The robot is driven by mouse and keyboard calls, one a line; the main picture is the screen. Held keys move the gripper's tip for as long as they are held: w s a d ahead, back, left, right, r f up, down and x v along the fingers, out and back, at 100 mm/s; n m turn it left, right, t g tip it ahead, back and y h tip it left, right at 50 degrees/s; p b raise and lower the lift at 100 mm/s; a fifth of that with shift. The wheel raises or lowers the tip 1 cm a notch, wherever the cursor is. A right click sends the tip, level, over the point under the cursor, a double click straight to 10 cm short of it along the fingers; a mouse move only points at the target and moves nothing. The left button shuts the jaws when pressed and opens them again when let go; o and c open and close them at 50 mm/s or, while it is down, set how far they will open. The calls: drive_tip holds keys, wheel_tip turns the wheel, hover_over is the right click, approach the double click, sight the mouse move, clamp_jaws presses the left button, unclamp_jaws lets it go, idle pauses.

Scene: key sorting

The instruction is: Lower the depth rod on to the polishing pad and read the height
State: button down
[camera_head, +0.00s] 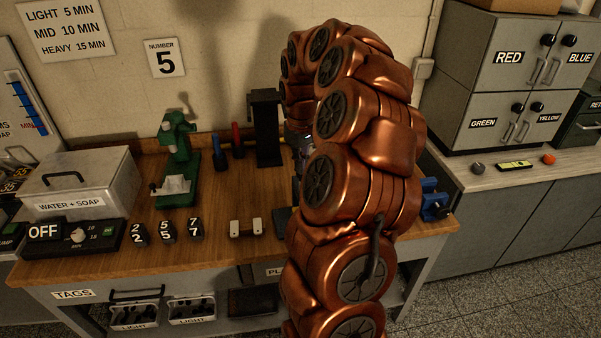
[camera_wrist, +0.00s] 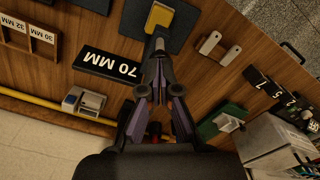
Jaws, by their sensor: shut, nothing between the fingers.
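In the wrist view my gripper (camera_wrist: 159,46) is shut, with its fingertips together and nothing seen between them. The tips point toward a yellow pad on a dark plate (camera_wrist: 178,13), probably the polishing pad. They overlap the pad's near edge in the picture; I cannot tell whether they touch it. A black plate reading "70 MM" (camera_wrist: 109,66) lies left of the fingers. I cannot make out a separate depth rod. In the head view my copper-coloured arm hides the pad and most of my gripper.
A holder with two white posts (camera_head: 246,228), number blocks (camera_head: 167,230), a green press (camera_head: 179,165) and a black stand (camera_head: 267,125) are on the wooden bench. A grey slider (camera_wrist: 83,101) sits on a yellow rail (camera_wrist: 35,97) along its edge. A blue vise (camera_head: 434,203) stands right.

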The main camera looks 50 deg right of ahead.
drive_tip(key=shift+f+b, duration=1.15)
drive_tip(key=shift+f, duration=0.75)
idle(2.0)
drive_tip(key=shift+r, duration=0.15)
idle(0.4)
drive_tip(key=shift+r+p, duration=0.7)
drive_tip(key=shift+r, duration=2.7)
drive_tip(key=s+a+r+n, duration=0.1)
drive_tip(key=s+a, duration=0.1)
drive_tip(key=a, duration=0.8)
drive_tip(key=s+a+r+n, duration=0.1)
drive_tip(key=s+a, duration=0.2)
drive_tip(key=a, duration=0.8)
drive_tip(key=s+a+f+g, duration=0.1)
drive_tip(key=s+a+f, duration=0.1)
drive_tip(key=s+a, duration=0.4)
drive_tip(key=s+a+f, duration=0.2)
drive_tip(key=s+a, duration=0.3)
drive_tip(key=s, duration=0.7)
drive_tip(key=shift+s+a+f+m+g, duration=0.3)
drive_tip(key=shift+s+a+f+g, duration=0.05)
drive_tip(key=shift+s+g, duration=0.05)
